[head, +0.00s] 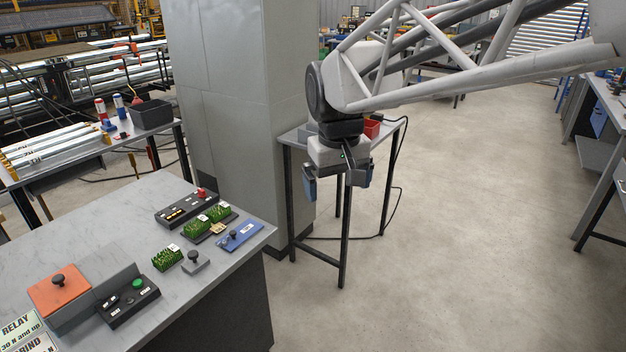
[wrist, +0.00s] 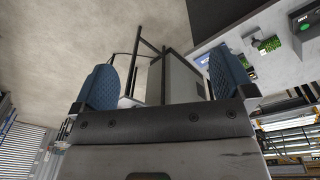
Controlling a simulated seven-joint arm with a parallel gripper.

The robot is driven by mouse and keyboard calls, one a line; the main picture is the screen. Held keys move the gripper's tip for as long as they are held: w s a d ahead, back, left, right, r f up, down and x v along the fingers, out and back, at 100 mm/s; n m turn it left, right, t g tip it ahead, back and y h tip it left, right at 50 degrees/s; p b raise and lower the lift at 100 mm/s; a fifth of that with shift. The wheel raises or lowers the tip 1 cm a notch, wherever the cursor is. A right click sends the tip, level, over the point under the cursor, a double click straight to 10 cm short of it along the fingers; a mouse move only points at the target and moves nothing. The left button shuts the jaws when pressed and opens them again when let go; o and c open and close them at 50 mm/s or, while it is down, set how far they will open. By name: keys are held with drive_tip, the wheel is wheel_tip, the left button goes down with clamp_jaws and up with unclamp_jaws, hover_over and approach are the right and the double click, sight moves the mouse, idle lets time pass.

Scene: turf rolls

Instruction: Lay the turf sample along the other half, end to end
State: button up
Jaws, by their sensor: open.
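My gripper (head: 337,185) hangs open and empty in the head view, away from the grey bench, over the floor to its right. Its two blue pads stand wide apart in the wrist view (wrist: 165,88). A green turf piece (head: 166,260) with a white tag lies on the bench. Two more tagged turf pieces, one nearer (head: 193,231) and one farther (head: 219,213), lie behind it, apparently on a dark base. I cannot tell which piece is the sample. Turf also shows small at the upper right of the wrist view (wrist: 269,45).
Beside the turf are a grey knobbed block (head: 197,264), a blue knobbed plate (head: 240,236) and a black tray (head: 184,207). An orange-topped knobbed box (head: 60,295) and a black button box (head: 128,302) stand at the front left. A grey pillar (head: 235,110) rises behind the bench.

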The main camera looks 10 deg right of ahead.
drive_tip(key=s+d+f+m, duration=0.1)
drive_tip(key=s+d+f, duration=0.1)
drive_tip(key=s, duration=0.7)
drive_tip(key=s+d+f+m+t, duration=0.1)
drive_tip(key=s+d+f, duration=0.1)
drive_tip(key=s+f, duration=0.3)
drive_tip(key=s, duration=0.4)
drive_tip(key=shift+t, duration=0.3)
